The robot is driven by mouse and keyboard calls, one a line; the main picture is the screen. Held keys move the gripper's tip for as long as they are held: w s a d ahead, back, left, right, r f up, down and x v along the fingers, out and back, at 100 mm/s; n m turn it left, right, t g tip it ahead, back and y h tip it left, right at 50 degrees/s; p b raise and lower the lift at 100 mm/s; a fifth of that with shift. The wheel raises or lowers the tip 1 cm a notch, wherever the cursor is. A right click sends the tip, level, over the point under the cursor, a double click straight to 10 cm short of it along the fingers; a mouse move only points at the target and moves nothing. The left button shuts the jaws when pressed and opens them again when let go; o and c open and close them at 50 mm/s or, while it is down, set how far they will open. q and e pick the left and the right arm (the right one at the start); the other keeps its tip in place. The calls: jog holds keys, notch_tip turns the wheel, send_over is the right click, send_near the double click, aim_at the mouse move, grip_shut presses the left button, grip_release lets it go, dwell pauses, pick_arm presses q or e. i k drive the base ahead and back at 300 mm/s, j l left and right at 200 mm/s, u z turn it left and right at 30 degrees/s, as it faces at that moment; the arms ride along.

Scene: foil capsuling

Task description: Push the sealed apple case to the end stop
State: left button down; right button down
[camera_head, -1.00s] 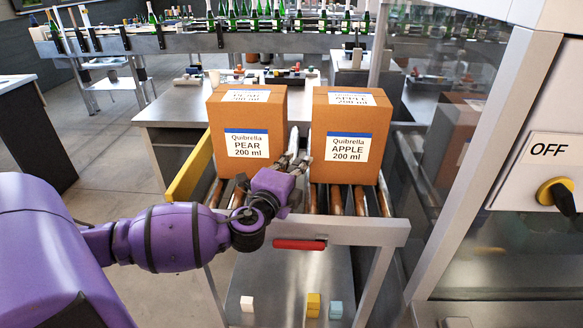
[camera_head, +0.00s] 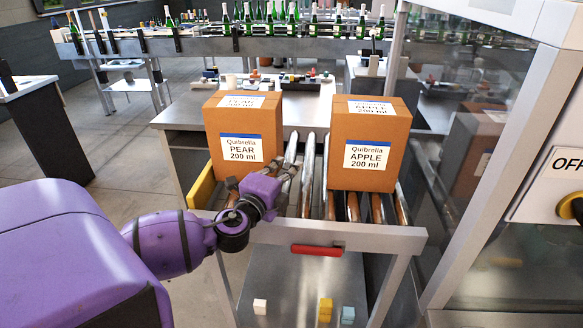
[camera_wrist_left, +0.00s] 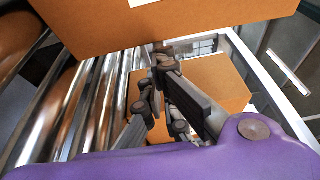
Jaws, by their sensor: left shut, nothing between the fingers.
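The apple case (camera_head: 369,145), a brown carton labelled Quibrella APPLE 200 ml, stands upright on the rollers at the right. The similar pear case (camera_head: 242,135) stands to its left, with a clear gap between them. My left gripper (camera_head: 288,174) is shut and empty, low at the pear case's front right corner; I cannot tell if it touches. It is apart from the apple case. In the left wrist view its fingers (camera_wrist_left: 160,62) point between two carton surfaces, and I cannot tell which case each belongs to. My right gripper is not in view.
The roller conveyor (camera_head: 345,235) has a yellow side plate (camera_head: 201,187) at left and a red handle (camera_head: 317,250) in front. A glass-walled machine stands at right. Small blocks lie on the shelf below. A bottle line runs across the back.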

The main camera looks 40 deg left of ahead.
aim_at(368, 137)
jog(key=k+l, duration=0.15)
jog(key=k, duration=0.25)
jog(key=k+l, duration=0.2)
jog(key=k, duration=0.25)
